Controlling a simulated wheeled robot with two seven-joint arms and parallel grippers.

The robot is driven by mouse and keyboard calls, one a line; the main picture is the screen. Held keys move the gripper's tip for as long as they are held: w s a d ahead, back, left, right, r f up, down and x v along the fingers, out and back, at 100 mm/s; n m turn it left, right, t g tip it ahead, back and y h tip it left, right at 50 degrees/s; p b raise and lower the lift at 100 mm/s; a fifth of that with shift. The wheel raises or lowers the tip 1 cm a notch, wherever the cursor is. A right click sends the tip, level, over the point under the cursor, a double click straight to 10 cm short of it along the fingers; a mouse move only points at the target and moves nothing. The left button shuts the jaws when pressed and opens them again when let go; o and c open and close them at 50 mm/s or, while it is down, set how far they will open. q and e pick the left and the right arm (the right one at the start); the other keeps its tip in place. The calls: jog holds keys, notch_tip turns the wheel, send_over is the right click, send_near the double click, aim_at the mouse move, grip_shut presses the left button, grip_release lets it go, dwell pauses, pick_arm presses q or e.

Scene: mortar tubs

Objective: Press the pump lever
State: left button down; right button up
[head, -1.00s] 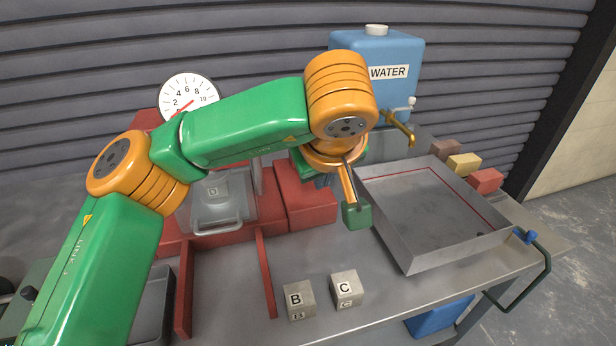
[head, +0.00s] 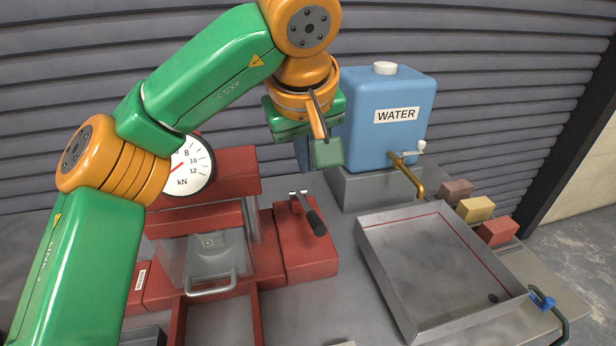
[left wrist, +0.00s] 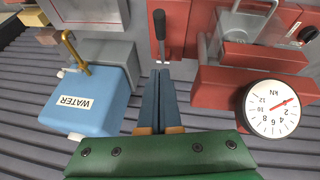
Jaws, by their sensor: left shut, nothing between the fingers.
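The pump lever (head: 309,214) is a short metal arm with a black grip on top of the red pump block (head: 303,250), right of the press. In the head view its grip points toward the front right. My left gripper (head: 303,168) is shut and empty, behind and above the lever. In the left wrist view, the closed blue fingers (left wrist: 162,73) point at the metal base of the lever (left wrist: 160,35); a gap seems to remain, and I cannot tell its size. My right gripper is not in view.
The red press (head: 228,170) holds a cube marked D behind a clear guard and carries a kN dial (head: 190,165). A blue water tank (head: 388,115) with a brass tap stands right of my gripper. A metal tray (head: 430,265) and several small blocks lie further right.

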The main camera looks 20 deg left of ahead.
pick_arm(q)
jog(key=w, duration=0.1)
send_over(314, 217)
jog(key=a, duration=0.1)
notch_tip(314, 217, down, 8)
jog(key=s+f, duration=0.1)
jog(key=d+f, duration=0.1)
jog(key=f, duration=0.1)
jog(key=shift+s+d, duration=0.1)
jog(key=shift+s, duration=0.25)
jog(key=shift+d+f, duration=0.15)
jog(key=shift+f, duration=0.3)
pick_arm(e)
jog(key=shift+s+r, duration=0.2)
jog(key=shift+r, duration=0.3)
